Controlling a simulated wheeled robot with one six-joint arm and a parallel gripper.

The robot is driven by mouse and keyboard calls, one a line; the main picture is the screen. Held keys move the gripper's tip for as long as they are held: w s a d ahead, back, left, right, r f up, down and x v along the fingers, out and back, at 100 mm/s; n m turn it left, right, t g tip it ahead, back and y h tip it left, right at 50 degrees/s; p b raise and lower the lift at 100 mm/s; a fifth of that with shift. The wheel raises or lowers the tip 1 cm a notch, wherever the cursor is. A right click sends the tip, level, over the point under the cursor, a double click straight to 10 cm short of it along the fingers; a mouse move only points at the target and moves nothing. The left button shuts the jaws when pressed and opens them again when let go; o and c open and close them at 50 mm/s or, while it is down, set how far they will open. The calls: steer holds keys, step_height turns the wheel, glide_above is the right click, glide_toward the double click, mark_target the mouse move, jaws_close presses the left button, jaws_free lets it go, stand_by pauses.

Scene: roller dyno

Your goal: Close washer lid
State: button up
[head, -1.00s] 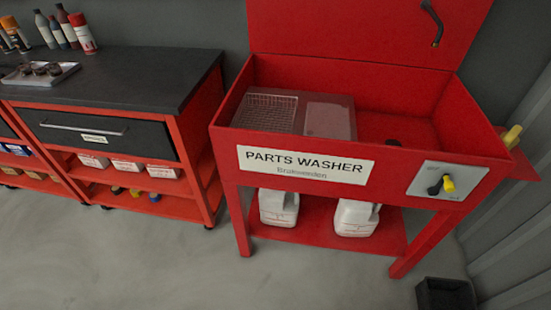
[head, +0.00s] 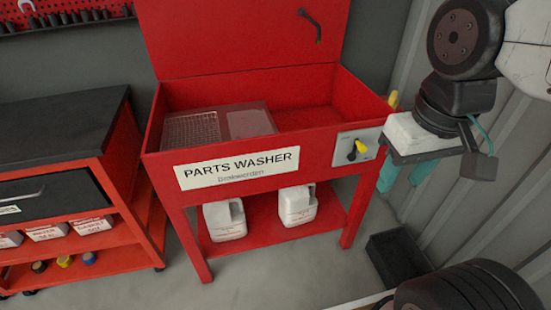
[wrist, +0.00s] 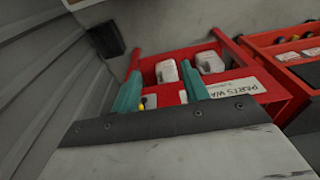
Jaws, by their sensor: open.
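The red parts washer (head: 290,160) stands in the middle of the head view, with its label and control panel on the front. Its red lid (head: 230,40) is raised upright at the back, with a black handle (head: 313,25) on its face. The tub is open and shows a wire basket (head: 192,128) inside. My gripper (head: 404,176) is right of the washer, near the control panel, with teal fingers apart and pointing down. It is clear of the lid. In the wrist view the fingers (wrist: 160,80) are apart with nothing between them held; the washer (wrist: 205,88) is beyond them.
A yellow-and-black knob (head: 358,150) is on the washer's front. White jugs (head: 225,219) stand on its lower shelf. A black bin (head: 398,257) is on the floor at right, by the grey corrugated wall. A red workbench (head: 60,165) stands left.

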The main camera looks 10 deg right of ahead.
stand_by(0.4)
steer(key=c, duration=0.5)
